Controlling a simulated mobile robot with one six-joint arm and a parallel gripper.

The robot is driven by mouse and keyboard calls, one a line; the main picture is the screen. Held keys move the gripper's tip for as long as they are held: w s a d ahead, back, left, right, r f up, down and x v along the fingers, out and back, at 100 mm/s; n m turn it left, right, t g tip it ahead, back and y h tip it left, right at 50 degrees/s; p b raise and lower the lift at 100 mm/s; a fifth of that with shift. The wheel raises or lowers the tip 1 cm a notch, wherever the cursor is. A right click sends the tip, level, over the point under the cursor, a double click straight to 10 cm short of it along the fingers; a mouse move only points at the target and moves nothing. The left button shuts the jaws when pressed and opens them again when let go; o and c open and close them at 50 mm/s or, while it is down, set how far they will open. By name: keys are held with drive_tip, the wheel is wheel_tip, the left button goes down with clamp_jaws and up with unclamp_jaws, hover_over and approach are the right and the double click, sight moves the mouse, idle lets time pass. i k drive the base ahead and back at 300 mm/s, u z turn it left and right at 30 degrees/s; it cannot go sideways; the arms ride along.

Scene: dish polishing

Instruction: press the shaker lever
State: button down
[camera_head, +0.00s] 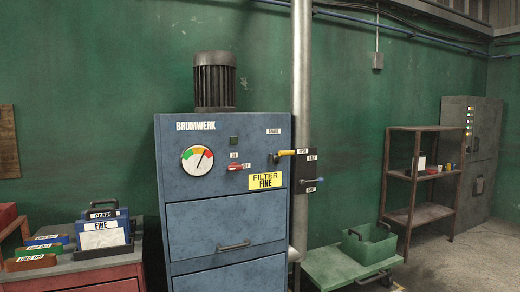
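A blue cabinet (224,215) marked BRUMWERK stands in the middle of the view. A small red switch handle (235,168) is on the front panel. I cannot tell for certain which of these is the shaker lever. My gripper is not in view.
A dial gauge (197,160) and a yellow FILTER FINE sign (265,181) are on the cabinet. A grey pipe (301,80) rises behind it. A green bin (368,243) stands at right, a red tool chest (80,278) at left. Floor is clear at far right.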

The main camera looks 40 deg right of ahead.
sight(288, 153)
drive_tip(key=z, duration=0.6)
drive_tip(key=i, duration=0.85)
drive_tip(key=u, duration=0.15)
drive_tip(key=k, duration=0.9)
drive_tip(key=z, duration=0.3)
drive_tip(key=i, duration=0.1)
drive_tip(key=u, duration=0.2)
